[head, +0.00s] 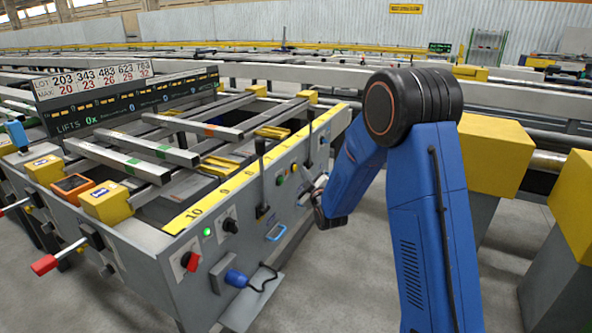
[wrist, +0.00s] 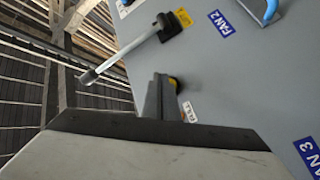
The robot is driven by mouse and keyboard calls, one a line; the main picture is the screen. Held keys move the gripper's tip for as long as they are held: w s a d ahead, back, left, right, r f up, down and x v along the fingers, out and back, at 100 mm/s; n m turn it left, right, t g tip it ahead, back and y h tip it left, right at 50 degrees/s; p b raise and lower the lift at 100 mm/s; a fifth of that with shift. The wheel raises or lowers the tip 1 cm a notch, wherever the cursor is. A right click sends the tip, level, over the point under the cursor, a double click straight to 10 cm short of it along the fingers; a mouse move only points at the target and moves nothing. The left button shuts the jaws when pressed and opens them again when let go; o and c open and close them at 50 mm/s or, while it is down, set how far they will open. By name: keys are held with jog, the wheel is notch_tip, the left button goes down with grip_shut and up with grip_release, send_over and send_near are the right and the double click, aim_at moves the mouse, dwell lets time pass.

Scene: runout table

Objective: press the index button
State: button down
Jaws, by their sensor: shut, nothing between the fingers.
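My gripper (wrist: 160,92) is shut and empty, its dark fingers pointing at the grey side panel (wrist: 235,85) in the wrist view. Just beyond the fingertips is a small round control (wrist: 176,84) with yellow and black on it, partly hidden by the fingers. I cannot tell whether they touch, or whether this is the index button. A small white label (wrist: 189,111) is beside it, too small to read. In the head view, a green button (head: 280,180) and a yellow button (head: 294,167) are on the panel, left of my wrist.
A lever with a grey shaft (wrist: 130,53) sticks out near the fingers. Signs read FAN 2 (wrist: 221,22) and FAN 3 (wrist: 309,153), with a blue handle (wrist: 270,12) at the top. A black lever (head: 261,175) stands on the panel. Yellow blocks (head: 497,155) stand at right.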

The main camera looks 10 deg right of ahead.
jog(key=shift+s+d, duration=0.1)
dwell(0.3)
jog(key=shift+s+d, duration=0.75)
jog(key=shift+d, duration=0.25)
jog(key=shift+s+d, duration=0.7)
jog(key=shift+d, duration=0.3)
jog(key=s+d+r+m+g+h, duration=0.2)
jog(key=s+d+r+m+g, duration=0.15)
jog(key=s+r, duration=0.4)
jog(key=s+d+f+m+g, duration=0.1)
jog(key=s+m+g, duration=0.3)
jog(key=s, duration=1.9)
jog(key=s+d+m+g, duration=0.1)
jog(key=s+m+g, duration=0.3)
jog(key=s, duration=2)
jog(key=shift+d+f+g+h, duration=0.3)
jog(key=shift+f+g, duration=0.05)
jog(key=shift+g, duration=0.8)
jog(key=shift+w, duration=0.1)
